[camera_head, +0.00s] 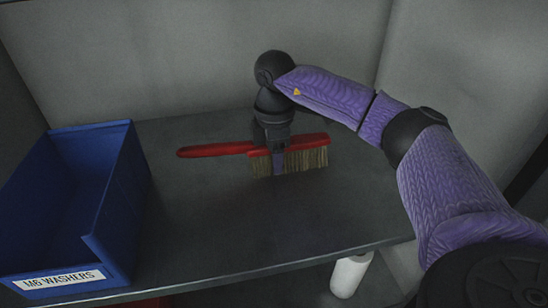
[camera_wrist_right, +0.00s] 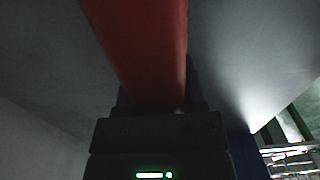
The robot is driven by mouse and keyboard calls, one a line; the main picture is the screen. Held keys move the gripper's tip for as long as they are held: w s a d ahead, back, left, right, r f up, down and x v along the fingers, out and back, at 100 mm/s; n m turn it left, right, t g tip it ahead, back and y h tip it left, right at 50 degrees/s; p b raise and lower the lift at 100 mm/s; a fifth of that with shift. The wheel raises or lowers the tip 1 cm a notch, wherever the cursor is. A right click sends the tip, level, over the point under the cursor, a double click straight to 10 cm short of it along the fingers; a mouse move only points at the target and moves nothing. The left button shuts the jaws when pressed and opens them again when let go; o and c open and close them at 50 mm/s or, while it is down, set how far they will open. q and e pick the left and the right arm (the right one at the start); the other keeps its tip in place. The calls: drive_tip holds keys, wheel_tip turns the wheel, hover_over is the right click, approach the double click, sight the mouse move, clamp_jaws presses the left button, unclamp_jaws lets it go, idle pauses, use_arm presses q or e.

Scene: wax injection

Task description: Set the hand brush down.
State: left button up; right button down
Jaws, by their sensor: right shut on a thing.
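The hand brush (camera_head: 308,152) has a red back and handle and tan bristles. In the head view it is at the middle of the grey shelf (camera_head: 200,225), handle to the left, bristles facing down and toward the front. My right gripper (camera_head: 278,165) is shut on the red back of the brush from above. I cannot tell whether the bristles touch the shelf. In the right wrist view the red brush (camera_wrist_right: 140,45) fills the upper middle, close to the camera. My left gripper is not in view.
A blue open bin (camera_head: 118,215) labelled "M6 WASHERS" stands on the shelf at the left. Grey walls close the back and sides. A white cylinder (camera_head: 350,274) shows below the shelf's front edge. The shelf is clear around the brush.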

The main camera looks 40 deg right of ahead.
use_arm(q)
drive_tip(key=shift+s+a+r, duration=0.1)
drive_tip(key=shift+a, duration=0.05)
use_arm(e)
drive_tip(key=shift+f, duration=0.1)
drive_tip(key=shift+s+a+f, duration=0.1)
drive_tip(key=shift+s+f, duration=0.1)
drive_tip(key=shift+f, duration=0.3)
drive_tip(key=shift+c, duration=0.9)
unclamp_jaws()
drive_tip(key=shift+f, duration=0.1)
wheel_tip(320, 180, up, 9)
drive_tip(key=p, duration=0.3)
drive_tip(key=shift+w+f, duration=0.1)
drive_tip(key=shift+w, duration=0.05)
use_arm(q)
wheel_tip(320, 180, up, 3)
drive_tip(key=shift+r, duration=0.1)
